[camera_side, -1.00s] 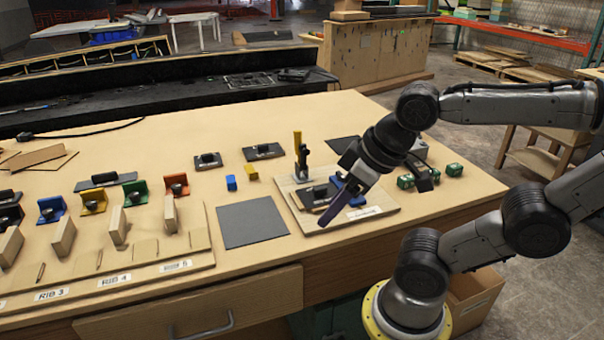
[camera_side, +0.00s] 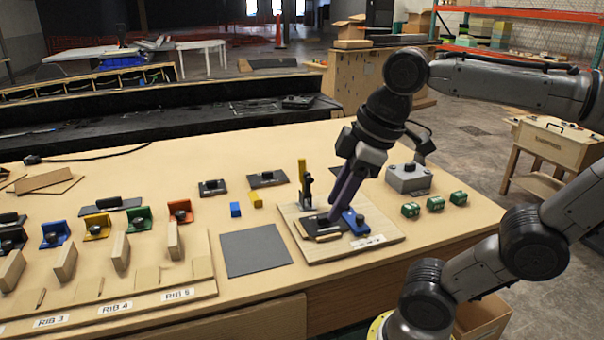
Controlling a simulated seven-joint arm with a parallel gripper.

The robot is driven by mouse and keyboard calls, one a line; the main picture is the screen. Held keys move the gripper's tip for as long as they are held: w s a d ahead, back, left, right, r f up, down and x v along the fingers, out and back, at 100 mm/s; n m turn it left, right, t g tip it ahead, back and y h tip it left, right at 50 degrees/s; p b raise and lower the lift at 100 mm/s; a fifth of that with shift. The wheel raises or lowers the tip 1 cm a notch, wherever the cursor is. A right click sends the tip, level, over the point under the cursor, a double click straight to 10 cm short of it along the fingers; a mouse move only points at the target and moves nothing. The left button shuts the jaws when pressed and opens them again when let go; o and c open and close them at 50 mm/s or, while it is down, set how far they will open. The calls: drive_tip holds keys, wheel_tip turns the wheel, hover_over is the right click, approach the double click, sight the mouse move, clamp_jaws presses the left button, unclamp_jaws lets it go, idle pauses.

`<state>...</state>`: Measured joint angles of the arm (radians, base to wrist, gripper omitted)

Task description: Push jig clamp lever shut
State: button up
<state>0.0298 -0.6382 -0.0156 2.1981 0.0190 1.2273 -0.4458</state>
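The jig (camera_side: 388,238) is a light wooden board on the table with a label at its front edge. Its clamp has a yellow lever (camera_side: 302,170) standing upright above a black bracket (camera_side: 307,190). A dark plate (camera_side: 317,225) lies on the board below the clamp, and a blue block (camera_side: 356,222) sits to its right. My gripper (camera_side: 340,212) points down over the board, right of the lever and apart from it. Its purple fingers hang close to the dark plate and blue block. I cannot tell whether they touch or how wide they are.
A grey box with a button (camera_side: 408,178) and several green blocks (camera_side: 435,203) stand right of the jig. A dark grey mat (camera_side: 255,250) lies to its left, with small blue (camera_side: 235,209) and yellow (camera_side: 255,200) blocks behind it. A rib rack (camera_side: 150,280) fills the left.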

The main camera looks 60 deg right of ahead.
drive_tip(key=w+d+r+n+g, duration=0.3)
drive_tip(key=w+d+r, duration=0.6)
drive_tip(key=w+r, duration=0.3)
drive_tip(key=m+g+y, duration=0.2)
hover_over(302, 170)
drive_tip(key=w+d, duration=0.2)
drive_tip(key=d, duration=0.1)
wheel_tip(302, 170, down, 9)
drive_tip(key=f, duration=0.4)
drive_tip(key=s+a+f, duration=0.1)
drive_tip(key=f, duration=0.4)
drive_tip(key=a+f, duration=0.1)
drive_tip(key=f, duration=0.3)
drive_tip(key=shift+s+a+f, duration=0.1)
drive_tip(key=shift+s+f, duration=0.15)
drive_tip(key=shift+f, duration=0.1)
clamp_jaws()
